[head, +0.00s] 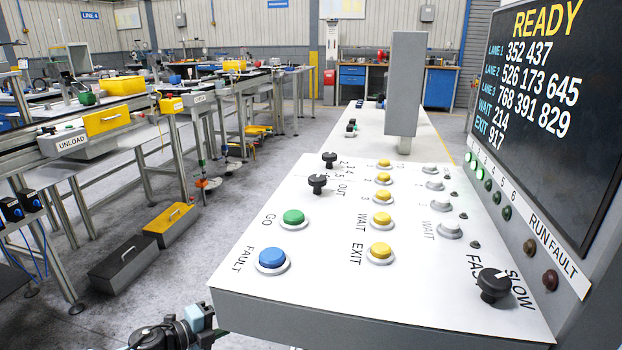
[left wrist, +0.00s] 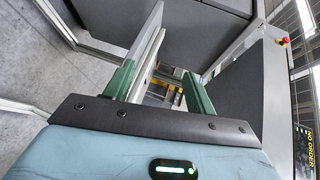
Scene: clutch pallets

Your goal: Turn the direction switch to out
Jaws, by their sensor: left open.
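The direction switch (head: 317,183) is a black knob on the white sloping panel, left of the printed word OUT. Its pointer is too small to read, and no other label for it is legible. A second black knob (head: 329,159) stands just behind it, beside small numbers. My left gripper (left wrist: 160,78) is open and empty in the left wrist view, with its two green-backed fingers apart, below a grey housing. In the head view, part of my left arm shows at the bottom edge, in front of the panel's lower left corner and away from the switch. My right gripper is not seen.
Near the switch are the green GO button (head: 294,217), the blue FAULT button (head: 271,258) and yellow buttons (head: 381,219). A SLOW/FAST knob (head: 494,285) is at right. A grey post (head: 404,85) rises behind. The display (head: 545,90) reads READY.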

